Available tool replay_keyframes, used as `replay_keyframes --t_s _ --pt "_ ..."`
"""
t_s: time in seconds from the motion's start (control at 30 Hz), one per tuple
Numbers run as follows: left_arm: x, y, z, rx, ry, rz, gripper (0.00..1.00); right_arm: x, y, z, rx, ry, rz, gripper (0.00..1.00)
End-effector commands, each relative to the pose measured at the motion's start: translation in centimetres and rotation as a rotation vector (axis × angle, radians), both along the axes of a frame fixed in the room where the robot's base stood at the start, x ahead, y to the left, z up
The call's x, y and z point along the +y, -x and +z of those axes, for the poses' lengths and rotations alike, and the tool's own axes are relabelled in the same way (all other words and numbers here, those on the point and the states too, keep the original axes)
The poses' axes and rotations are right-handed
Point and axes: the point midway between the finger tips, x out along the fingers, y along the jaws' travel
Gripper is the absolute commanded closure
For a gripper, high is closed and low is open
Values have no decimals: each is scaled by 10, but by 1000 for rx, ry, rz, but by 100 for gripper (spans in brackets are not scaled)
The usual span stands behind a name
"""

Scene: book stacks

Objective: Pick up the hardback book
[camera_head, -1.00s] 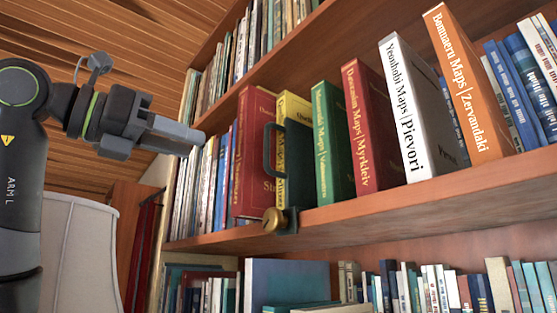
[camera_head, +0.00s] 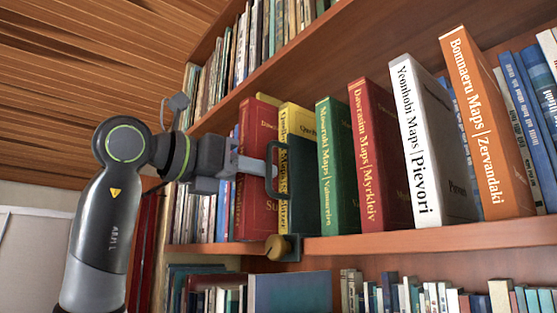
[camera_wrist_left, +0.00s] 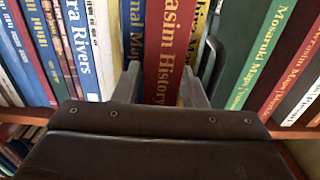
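A red hardback book (camera_head: 258,140) stands upright on the middle shelf; its spine, partly reading "asim History", faces the left wrist camera (camera_wrist_left: 172,45). My left gripper (camera_head: 262,167) reaches in from the left in front of this book and covers part of it. In the left wrist view the two gripper fingers (camera_wrist_left: 160,90) are apart, one on each side of the red spine's lower part. I cannot tell whether they touch it. My right gripper is in neither view.
A yellow book (camera_head: 297,125) stands right beside the red one. A dark green bracket with a brass knob (camera_head: 278,247) is at the shelf edge. Green (camera_head: 337,165), red (camera_head: 380,155), white (camera_head: 420,140) and orange (camera_head: 488,120) books follow rightward. Blue and pale books stand left of the red book.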

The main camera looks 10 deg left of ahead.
Motion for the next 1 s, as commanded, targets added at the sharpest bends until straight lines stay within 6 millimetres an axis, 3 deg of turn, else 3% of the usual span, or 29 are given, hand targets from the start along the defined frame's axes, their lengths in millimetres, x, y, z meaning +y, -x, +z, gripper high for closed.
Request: replay_keyframes --t_s 0.3,0.6,1.0 --pt "-6 -7 0 -2 0 0 62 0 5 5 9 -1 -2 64" --pt "-6 -7 0 -2 0 0 100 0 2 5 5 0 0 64" --pt "-5 -6 1 -6 2 0 100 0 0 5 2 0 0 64"
